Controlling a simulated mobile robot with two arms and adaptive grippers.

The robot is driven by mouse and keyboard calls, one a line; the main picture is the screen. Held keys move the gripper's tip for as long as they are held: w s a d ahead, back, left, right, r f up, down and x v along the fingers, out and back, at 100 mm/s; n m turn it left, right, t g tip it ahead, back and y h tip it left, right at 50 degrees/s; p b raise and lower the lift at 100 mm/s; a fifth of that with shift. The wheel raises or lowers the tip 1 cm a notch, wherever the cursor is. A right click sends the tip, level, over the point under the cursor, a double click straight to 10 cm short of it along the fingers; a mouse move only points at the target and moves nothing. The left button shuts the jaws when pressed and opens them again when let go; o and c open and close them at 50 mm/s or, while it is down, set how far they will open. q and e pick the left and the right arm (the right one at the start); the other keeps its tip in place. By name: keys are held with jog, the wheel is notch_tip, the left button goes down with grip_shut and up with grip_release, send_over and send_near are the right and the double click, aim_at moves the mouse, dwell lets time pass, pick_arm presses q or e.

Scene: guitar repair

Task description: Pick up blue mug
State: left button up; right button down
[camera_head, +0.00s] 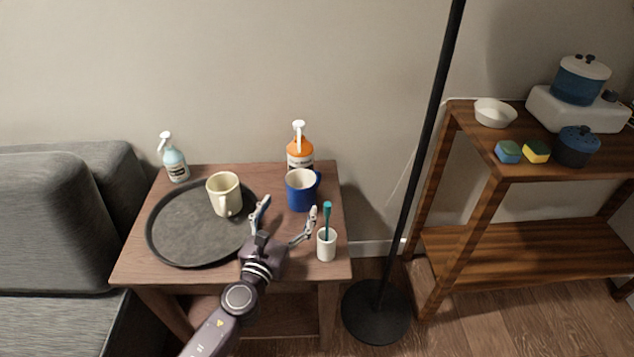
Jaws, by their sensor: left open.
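The blue mug (301,194) stands upright on the small wooden table, toward its back right. Its inside is pale and its handle is on the right. My left gripper (289,214) is open and empty just in front of the mug. Its two fingers are spread and point toward the mug, one to the left and one to the right of its near side. I cannot tell whether either finger touches it. My right gripper is not in view.
On the wooden table (155,272), a dark round tray (185,238) holds a cream mug (224,196). An orange spray bottle (300,152) stands behind the blue mug. A white cup (326,246) with a teal brush is close to my right finger. A lamp pole (420,150) rises right.

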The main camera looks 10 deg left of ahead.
aim_at(295, 197)
pick_arm(q)
jog(key=shift+w+d, duration=0.15)
jog(key=shift+w, duration=0.5)
jog(key=shift+w+d+r, duration=0.1)
jog(key=shift+w+r, duration=0.05)
jog(key=shift+w, duration=1.05)
jog(key=w, duration=0.3)
jog(key=shift+w+d, duration=0.15)
jog(key=shift+w, duration=0.7)
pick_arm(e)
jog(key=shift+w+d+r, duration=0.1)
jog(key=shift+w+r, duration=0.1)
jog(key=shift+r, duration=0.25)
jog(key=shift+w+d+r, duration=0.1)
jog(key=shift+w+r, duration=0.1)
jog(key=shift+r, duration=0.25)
pick_arm(q)
jog(key=c, duration=1.5)
jog(key=shift+c, duration=1.1)
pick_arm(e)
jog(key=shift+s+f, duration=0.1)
pick_arm(q)
jog(key=shift+r, duration=0.1)
